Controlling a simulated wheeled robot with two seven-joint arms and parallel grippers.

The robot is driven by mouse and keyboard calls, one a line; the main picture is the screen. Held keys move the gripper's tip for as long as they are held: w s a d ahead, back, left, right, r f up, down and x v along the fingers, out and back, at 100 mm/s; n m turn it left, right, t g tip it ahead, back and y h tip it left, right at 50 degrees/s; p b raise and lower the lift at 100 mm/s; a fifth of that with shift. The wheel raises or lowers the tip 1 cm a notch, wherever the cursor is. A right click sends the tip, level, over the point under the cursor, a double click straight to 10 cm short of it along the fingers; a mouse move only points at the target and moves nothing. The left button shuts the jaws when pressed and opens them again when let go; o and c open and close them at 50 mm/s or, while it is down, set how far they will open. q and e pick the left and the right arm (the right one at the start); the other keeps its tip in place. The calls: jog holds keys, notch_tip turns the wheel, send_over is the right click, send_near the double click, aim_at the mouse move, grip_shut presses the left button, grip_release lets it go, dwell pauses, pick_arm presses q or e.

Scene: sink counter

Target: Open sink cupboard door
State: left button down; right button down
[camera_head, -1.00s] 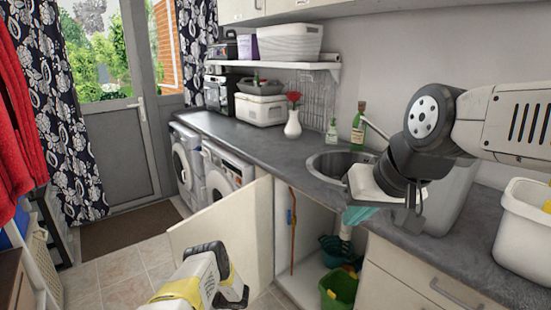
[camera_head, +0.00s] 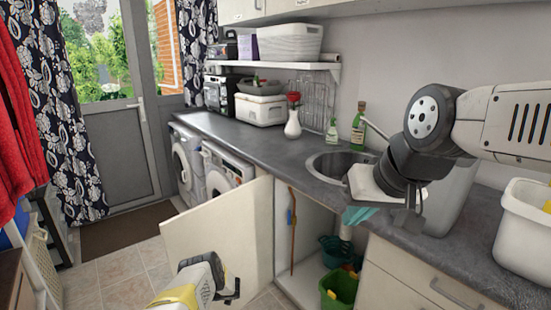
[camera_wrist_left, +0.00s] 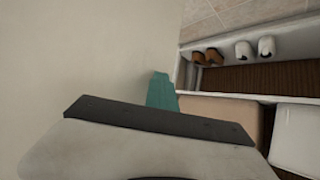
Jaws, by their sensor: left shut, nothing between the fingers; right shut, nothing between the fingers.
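The sink cupboard door (camera_head: 228,225) is a plain cream panel. It stands swung wide open to the left of the cupboard opening (camera_head: 308,235), whose inside shows. My left gripper (camera_head: 230,291) is low in front of the door's lower part in the head view; its fingers are mostly hidden there. In the left wrist view its teal fingertips (camera_wrist_left: 162,92) are together and empty, beside a pale surface (camera_wrist_left: 80,50) that looks like the door. I cannot tell whether they touch it. My right gripper (camera_head: 357,215) is shut, its teal tips hanging at the counter edge before the sink.
Inside the cupboard are a green bucket (camera_head: 340,287) and a wooden-handled tool (camera_head: 293,222). The sink (camera_head: 340,163) and a white tub (camera_head: 525,225) are on the counter (camera_head: 270,155). Shoes (camera_wrist_left: 207,57) sit on a rack in the left wrist view. Tiled floor (camera_head: 125,265) lies clear left of the door.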

pick_arm(q)
jog(key=shift+w+a, duration=1.05)
jog(key=shift+w, duration=0.15)
jog(key=shift+a, duration=0.15)
